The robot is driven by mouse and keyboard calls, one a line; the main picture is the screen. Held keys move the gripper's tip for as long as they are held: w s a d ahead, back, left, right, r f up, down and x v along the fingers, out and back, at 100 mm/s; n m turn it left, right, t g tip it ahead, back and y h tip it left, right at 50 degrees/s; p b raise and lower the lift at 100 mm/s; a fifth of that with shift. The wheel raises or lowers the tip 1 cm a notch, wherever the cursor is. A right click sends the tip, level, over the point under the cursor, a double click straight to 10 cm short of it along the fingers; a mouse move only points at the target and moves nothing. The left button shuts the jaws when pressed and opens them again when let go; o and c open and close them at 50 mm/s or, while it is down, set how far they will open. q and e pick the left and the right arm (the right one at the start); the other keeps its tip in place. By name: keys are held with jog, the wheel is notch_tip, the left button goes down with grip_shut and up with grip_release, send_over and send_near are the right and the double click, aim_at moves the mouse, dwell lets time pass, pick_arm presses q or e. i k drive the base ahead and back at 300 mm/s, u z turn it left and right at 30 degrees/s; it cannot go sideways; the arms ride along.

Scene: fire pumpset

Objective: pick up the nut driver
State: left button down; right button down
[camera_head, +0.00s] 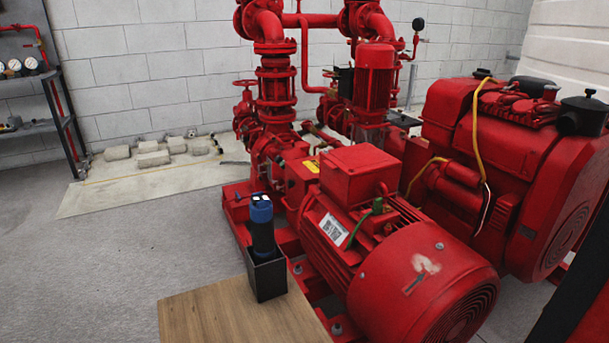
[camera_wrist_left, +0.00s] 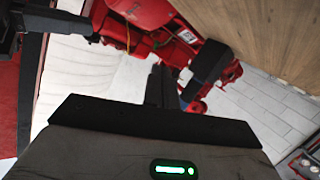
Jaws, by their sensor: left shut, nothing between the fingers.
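The nut driver (camera_head: 262,226) has a blue top and a dark lower part. It stands upright in a square black holder (camera_head: 267,278) at the back right corner of the wooden table (camera_head: 215,315). The holder hides its lower end. In the left wrist view a dark block beside the table edge looks like the holder (camera_wrist_left: 207,62); I cannot clearly make out the driver there. My left gripper (camera_wrist_left: 161,86) shows in that view with its dark fingers together, empty and apart from the block. Neither gripper shows in the head view.
A large red motor (camera_head: 400,270) and pump set stand right behind and beside the holder. Red pipes (camera_head: 275,90) rise at the back. A shelf with gauges (camera_head: 30,65) is at the far left. The floor left of the table is clear.

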aim_at(261, 218)
jog(key=u, duration=1.55)
jog(key=k, duration=0.8)
jog(key=z, duration=1.4)
jog(key=i, duration=1)
